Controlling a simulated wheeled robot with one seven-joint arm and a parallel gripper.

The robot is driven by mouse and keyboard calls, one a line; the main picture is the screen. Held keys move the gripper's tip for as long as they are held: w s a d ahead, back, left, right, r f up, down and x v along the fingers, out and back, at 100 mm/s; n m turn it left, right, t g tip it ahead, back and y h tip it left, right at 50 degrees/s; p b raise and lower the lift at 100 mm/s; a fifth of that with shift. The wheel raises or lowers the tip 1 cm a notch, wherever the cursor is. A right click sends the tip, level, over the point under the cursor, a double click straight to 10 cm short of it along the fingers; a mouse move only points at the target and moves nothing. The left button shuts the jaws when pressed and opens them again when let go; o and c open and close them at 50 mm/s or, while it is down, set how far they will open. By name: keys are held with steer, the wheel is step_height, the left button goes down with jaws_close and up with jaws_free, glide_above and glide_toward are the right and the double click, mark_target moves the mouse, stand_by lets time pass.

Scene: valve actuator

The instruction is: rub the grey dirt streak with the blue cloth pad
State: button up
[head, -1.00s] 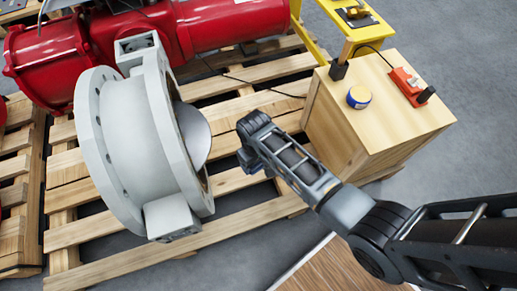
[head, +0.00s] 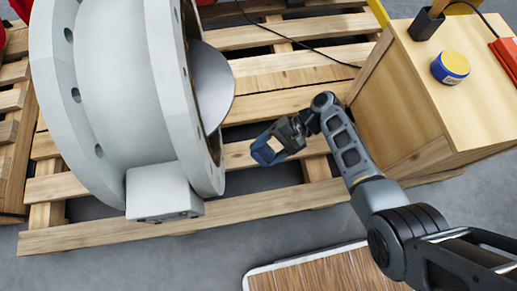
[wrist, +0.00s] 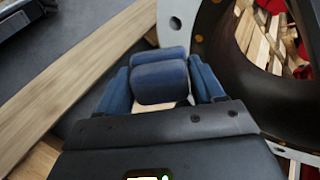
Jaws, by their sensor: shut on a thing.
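My gripper (head: 268,150) is to the right of the big pale grey valve (head: 130,80), apart from it and above the pallet. In the wrist view, the gripper's two blue fingers are shut on the blue cloth pad (wrist: 160,80), which sits between them. In the head view, the pad is hard to tell from the blue fingertips. The valve's flange and dark inner ring (wrist: 235,50) show at the right of the wrist view. I cannot make out the grey dirt streak in either view.
The valve stands on a wooden pallet (head: 290,98). A wooden box (head: 440,95) to the right carries a blue-and-yellow tin (head: 450,67), a dark holder (head: 426,25) and a red tool (head: 505,52). A wooden board (head: 320,272) lies on the floor in front.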

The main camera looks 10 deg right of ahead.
mark_target(259, 154)
steer(key=f+y+b, duration=0.1)
steer(key=b, duration=0.1)
steer(key=a+f+m+t+y+b, duration=0.1)
steer(key=b, duration=0.1)
steer(key=w+a+f+y+b, duration=0.1)
steer(key=f+y+b, duration=0.1)
steer(key=shift+m, duration=0.4)
steer(key=w+a+m+t+y+b, duration=0.1)
steer(key=w+a+t+y+b, duration=0.1)
steer(key=a+b, duration=0.4)
steer(key=shift+f+y, duration=0.3)
steer(key=shift+y, duration=0.3)
steer(key=shift+a, duration=1)
steer(key=w+f, duration=0.2)
steer(key=shift+w+f, duration=0.25)
steer(key=shift+f, duration=0.05)
stand_by(0.4)
